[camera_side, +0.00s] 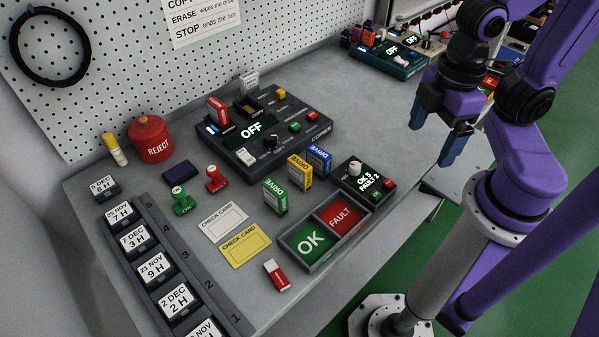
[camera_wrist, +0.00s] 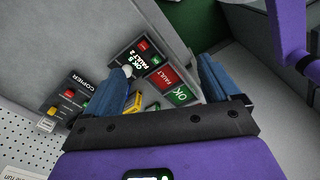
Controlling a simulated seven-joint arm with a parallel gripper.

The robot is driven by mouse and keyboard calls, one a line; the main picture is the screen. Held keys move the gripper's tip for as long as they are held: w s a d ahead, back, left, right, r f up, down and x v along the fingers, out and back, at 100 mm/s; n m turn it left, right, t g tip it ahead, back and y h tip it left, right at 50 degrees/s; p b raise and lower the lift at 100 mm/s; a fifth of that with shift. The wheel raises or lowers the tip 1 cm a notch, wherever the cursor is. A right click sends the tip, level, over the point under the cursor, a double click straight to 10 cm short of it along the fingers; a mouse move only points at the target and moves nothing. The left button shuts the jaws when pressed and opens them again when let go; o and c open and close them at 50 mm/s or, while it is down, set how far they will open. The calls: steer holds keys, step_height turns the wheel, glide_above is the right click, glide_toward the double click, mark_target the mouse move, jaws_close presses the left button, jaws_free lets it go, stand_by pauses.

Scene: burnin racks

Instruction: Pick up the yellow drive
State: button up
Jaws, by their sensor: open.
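The yellow drive (camera_side: 299,172) stands upright on the bench in the side view, between a blue drive (camera_side: 318,160) and a green drive (camera_side: 275,196). In the wrist view a yellow piece, likely that drive (camera_wrist: 134,102), shows beside my left finger, which partly covers it. My gripper (camera_side: 432,140) is open and empty, raised near the bench's right edge, to the right of and apart from the drives. In the wrist view the fingers of my gripper (camera_wrist: 170,77) are spread wide, with the OK/FAULT tray seen beyond them.
The OK/FAULT tray (camera_side: 307,263) and a counter box reading OK 5, FAULT 2 (camera_side: 374,186) stand close to the drives. The copier (camera_side: 313,124), showing OFF, is behind them. Stamps, check cards and a red-and-white eraser-like block (camera_side: 277,275) lie nearby.

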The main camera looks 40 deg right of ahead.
steer(key=m, duration=3)
glide_toward(300, 162)
steer(key=f, duration=1.2)
steer(key=shift+w+a+f, duration=0.1)
steer(key=shift+a+f, duration=0.05)
steer(key=shift+a, duration=0.05)
steer(key=c, duration=1.1)
